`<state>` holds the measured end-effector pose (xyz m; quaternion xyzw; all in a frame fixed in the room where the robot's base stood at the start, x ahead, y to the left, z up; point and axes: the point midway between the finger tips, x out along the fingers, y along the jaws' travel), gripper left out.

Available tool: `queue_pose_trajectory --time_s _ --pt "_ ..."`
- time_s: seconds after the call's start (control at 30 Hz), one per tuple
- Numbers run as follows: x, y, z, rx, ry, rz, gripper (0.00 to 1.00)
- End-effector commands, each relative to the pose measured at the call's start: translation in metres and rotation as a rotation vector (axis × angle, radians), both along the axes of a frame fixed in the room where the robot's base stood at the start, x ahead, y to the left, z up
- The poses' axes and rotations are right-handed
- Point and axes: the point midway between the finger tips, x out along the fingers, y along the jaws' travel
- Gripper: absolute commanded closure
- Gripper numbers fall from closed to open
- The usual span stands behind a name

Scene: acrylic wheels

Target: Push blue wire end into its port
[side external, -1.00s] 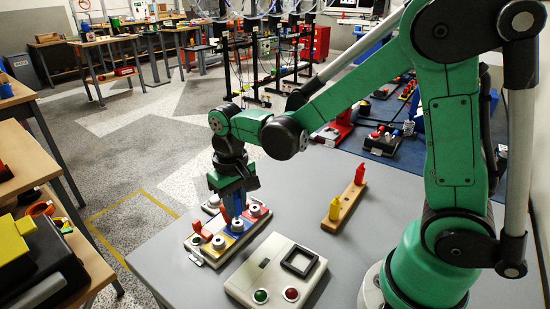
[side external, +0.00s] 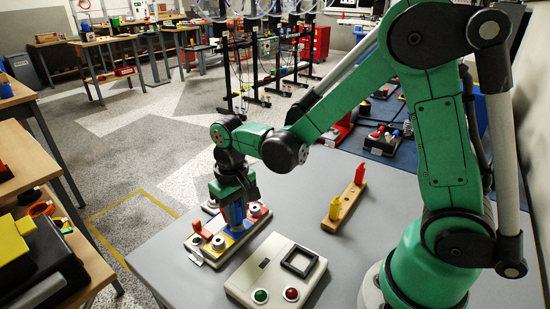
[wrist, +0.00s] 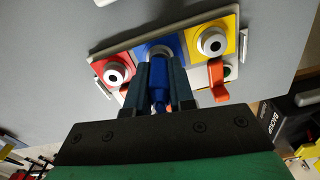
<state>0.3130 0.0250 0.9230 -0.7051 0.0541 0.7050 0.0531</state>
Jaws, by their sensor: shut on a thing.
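My gripper (wrist: 160,92) is shut on the blue wire end (wrist: 158,88), which sits between its two dark fingers. In the wrist view the blue wire end points at the grey ring port on the blue panel (wrist: 159,48), the middle of the board. The fingers hide the lower part of that port, so I cannot tell how deep the tip sits. In the side view my gripper (side external: 233,200) is low over the board (side external: 212,258), holding the blue piece upright.
A red panel port (wrist: 116,73) and a yellow panel port (wrist: 212,42) flank the blue one. An orange-red lever piece (wrist: 217,82) stands by the yellow panel. A box with buttons (side external: 262,262) lies in front, and a wooden strip with pegs (side external: 345,207) lies to the right.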

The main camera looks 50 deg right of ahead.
Motion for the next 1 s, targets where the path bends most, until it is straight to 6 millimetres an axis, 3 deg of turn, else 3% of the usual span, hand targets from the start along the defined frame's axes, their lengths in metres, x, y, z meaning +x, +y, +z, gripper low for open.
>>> queue_pose_trajectory --time_s 0.03,0.07,0.17,0.53,1.0 --pt "0.000 0.000 0.000 0.000 -0.001 0.000 1.00" --pt "0.000 0.000 0.000 0.000 -0.001 0.000 0.73" --pt "0.000 0.000 0.000 0.000 -0.001 0.000 0.44" --pt "0.000 0.000 0.003 0.000 -0.001 0.000 0.44" --pt "0.000 0.000 0.054 0.000 -0.001 0.000 0.44"
